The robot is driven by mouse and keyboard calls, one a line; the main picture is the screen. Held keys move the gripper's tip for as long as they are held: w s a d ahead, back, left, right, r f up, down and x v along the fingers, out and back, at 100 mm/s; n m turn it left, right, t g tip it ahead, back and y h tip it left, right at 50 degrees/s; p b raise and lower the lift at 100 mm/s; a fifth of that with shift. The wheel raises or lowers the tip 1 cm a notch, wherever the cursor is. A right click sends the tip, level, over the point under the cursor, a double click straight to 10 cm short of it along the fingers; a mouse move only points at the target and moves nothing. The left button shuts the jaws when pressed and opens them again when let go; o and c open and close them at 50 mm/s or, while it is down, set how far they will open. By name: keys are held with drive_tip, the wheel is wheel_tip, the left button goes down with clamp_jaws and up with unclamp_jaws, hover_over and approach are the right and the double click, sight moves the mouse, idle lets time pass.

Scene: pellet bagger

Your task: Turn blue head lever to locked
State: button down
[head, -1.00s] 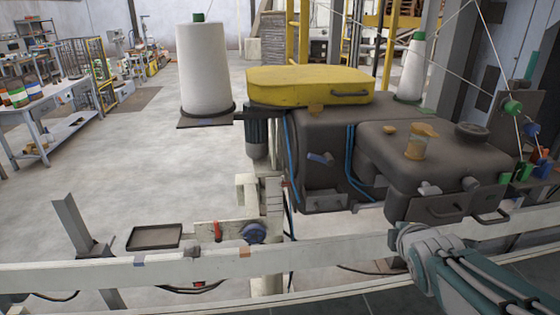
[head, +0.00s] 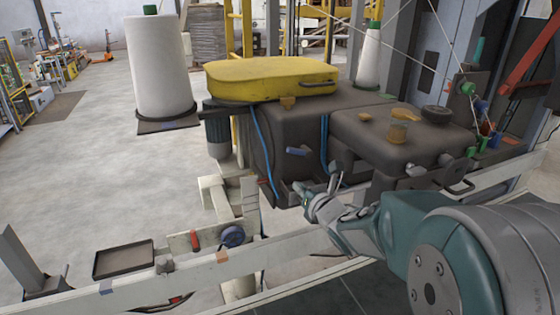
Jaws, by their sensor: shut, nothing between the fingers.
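The blue head lever (head: 297,151) is a small blue handle on the front face of the dark machine head (head: 280,125), between two blue hoses. It lies nearly level, tilted slightly down to the right. My gripper (head: 314,188) is shut and empty, in front of the machine's lower edge. It is below and slightly right of the lever, apart from it in the picture. The lever is in full view; part of the machine's lower front is hidden behind my gripper and arm.
A yellow cover (head: 270,80) tops the machine head. A white thread cone (head: 160,68) stands at left. A pale rail (head: 130,285) crosses in front.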

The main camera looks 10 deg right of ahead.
drive_tip(key=d, duration=0.2)
approach(285, 160)
drive_tip(key=w+a+f, duration=0.2)
drive_tip(key=w, duration=0.1)
drive_tip(key=shift+w+a+f, duration=0.3)
drive_tip(key=shift+a, duration=0.1)
drive_tip(key=shift+w+d+f, duration=0.15)
drive_tip(key=shift+w+d, duration=0.05)
drive_tip(key=shift+w, duration=0.9)
drive_tip(key=shift+d+r, duration=0.25)
drive_tip(key=shift+r, duration=0.25)
drive_tip(key=shift+d+r, duration=0.25)
drive_tip(key=shift+r, duration=0.25)
drive_tip(key=shift+d+r, duration=0.1)
drive_tip(key=shift+r, duration=0.55)
drive_tip(key=shift+s+r, duration=0.1)
drive_tip(key=shift+r, duration=0.1)
